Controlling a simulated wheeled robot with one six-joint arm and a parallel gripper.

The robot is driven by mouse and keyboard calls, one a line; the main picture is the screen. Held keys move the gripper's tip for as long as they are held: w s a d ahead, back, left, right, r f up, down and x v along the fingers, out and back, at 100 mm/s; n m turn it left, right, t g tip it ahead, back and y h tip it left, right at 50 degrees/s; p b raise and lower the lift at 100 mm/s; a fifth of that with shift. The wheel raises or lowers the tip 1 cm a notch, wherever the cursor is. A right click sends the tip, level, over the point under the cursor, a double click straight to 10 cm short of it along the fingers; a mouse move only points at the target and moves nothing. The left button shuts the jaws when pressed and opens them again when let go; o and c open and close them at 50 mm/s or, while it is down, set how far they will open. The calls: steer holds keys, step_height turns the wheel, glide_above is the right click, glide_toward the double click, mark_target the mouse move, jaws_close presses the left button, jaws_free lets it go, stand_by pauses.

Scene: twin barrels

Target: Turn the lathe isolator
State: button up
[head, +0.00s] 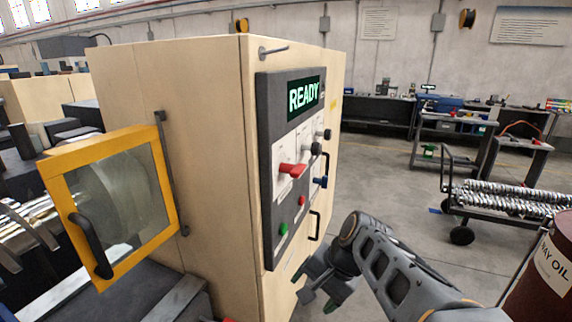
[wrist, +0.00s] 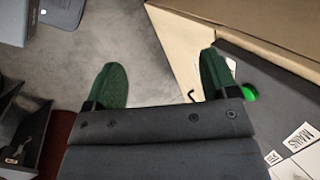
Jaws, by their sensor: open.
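The tan lathe cabinet (head: 190,130) carries a dark control panel (head: 267,150) with a lit READY display (head: 304,93). A red lever handle (head: 292,170) sticks out of a white plate on it; a blue handle (head: 320,182) and black knobs sit to its right. I cannot tell for certain which is the isolator. My gripper (head: 316,288) is open and empty, low in front of the panel and apart from the handles. In the wrist view its green-padded fingers (wrist: 163,80) are spread, the right one near a green button (wrist: 250,93). A MAINS label (wrist: 300,137) shows at the lower right.
A yellow-framed guard door (head: 160,180) stands out at the left of the cabinet. A dark red oil barrel (head: 545,270) is at the right edge. A cart with metal rods (head: 510,195) stands behind it. Grey floor (head: 385,170) lies clear between cabinet and cart.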

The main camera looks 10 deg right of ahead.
steer(key=shift+o, duration=0.7)
steer(key=w+r+m+y, duration=0.1)
steer(key=m, duration=0.1)
steer(key=w+d+r+m+y, duration=0.1)
steer(key=w+r+m, duration=0.1)
steer(key=shift+w+r+t+y, duration=0.2)
steer(key=shift+r+t+y, duration=0.05)
steer(key=shift+t+y, duration=0.15)
steer(key=shift+o, duration=0.2)
steer(key=w+d+r+m+t+y+p, duration=0.1)
steer(key=w+d+r+m+t+y, duration=0.1)
steer(key=r+m, duration=0.4)
steer(key=w+d+y, duration=0.1)
steer(key=w, duration=0.1)
steer(key=shift+w+d+r+t+y, duration=0.2)
steer(key=shift+w+r+t+y, duration=0.1)
steer(key=shift+t+y, duration=0.1)
steer(key=m+t+y+p, duration=0.1)
steer(key=m+t+y, duration=0.2)
steer(key=m+t, duration=0.25)
glide_toward(303, 171)
steer(key=shift+m+g, duration=0.25)
steer(key=shift+g, duration=0.2)
steer(key=x, duration=0.3)
steer(key=p+x, duration=0.1)
steer(key=x, duration=0.3)
steer(key=p+x, duration=0.1)
steer(key=x, duration=0.3)
steer(key=shift+w+r, duration=0.1)
steer(key=shift+r, duration=0.15)
